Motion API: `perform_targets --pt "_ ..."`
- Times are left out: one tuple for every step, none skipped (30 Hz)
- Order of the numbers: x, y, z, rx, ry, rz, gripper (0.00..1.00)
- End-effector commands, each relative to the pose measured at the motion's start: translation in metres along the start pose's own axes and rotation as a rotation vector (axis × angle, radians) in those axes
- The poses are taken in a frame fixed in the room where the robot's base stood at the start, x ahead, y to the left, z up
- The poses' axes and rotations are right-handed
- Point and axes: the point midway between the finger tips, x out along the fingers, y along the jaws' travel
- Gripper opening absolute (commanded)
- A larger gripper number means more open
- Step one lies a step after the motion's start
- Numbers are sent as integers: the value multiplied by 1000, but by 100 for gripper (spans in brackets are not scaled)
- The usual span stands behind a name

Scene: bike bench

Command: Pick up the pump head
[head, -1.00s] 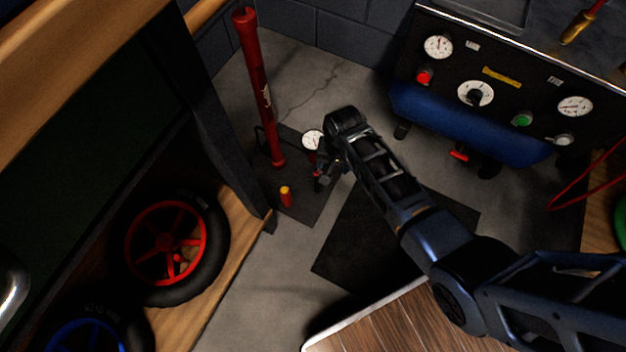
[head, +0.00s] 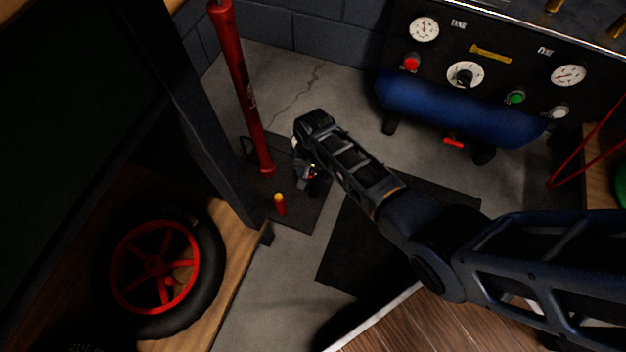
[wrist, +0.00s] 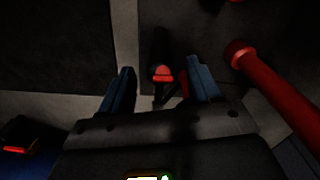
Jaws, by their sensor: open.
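The pump head, a small dark piece with a red band (wrist: 162,74), shows in the wrist view between my two blue fingertips, with gaps on both sides. My gripper (wrist: 160,84) is open and points down at it; I cannot tell the height gap between them. In the head view my gripper (head: 307,176) is low over the dark mat (head: 300,216), just right of the red pump's foot. There the pump head is mostly hidden by my gripper. The red pump barrel (head: 243,90) stands upright, and it also shows at right in the wrist view (wrist: 275,90).
A small red piece with a yellow top (head: 280,205) stands on the mat. A compressor with a blue tank (head: 460,112) is at the right, and a red-rimmed wheel (head: 165,265) at lower left.

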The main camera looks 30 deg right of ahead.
Motion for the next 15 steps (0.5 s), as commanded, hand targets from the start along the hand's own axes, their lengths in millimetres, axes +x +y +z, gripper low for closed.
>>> perform_targets --pt "13 0 0 0 -1 1 63" --pt "16 0 0 0 0 0 63" --pt "18 0 0 0 0 0 63" --pt "19 0 0 0 1 0 63" --pt "20 0 0 0 1 -1 63" --pt "20 0 0 0 1 -1 63" --pt "19 0 0 0 1 -1 63" --pt "19 0 0 0 1 -1 63" --pt "18 0 0 0 1 -1 63" --pt "18 0 0 0 1 -1 63" --pt "18 0 0 0 1 -1 63" --pt "18 0 0 0 1 -1 60" --pt "18 0 0 0 1 -1 57" --pt "18 0 0 0 1 -1 54" --pt "18 0 0 0 1 -1 50"
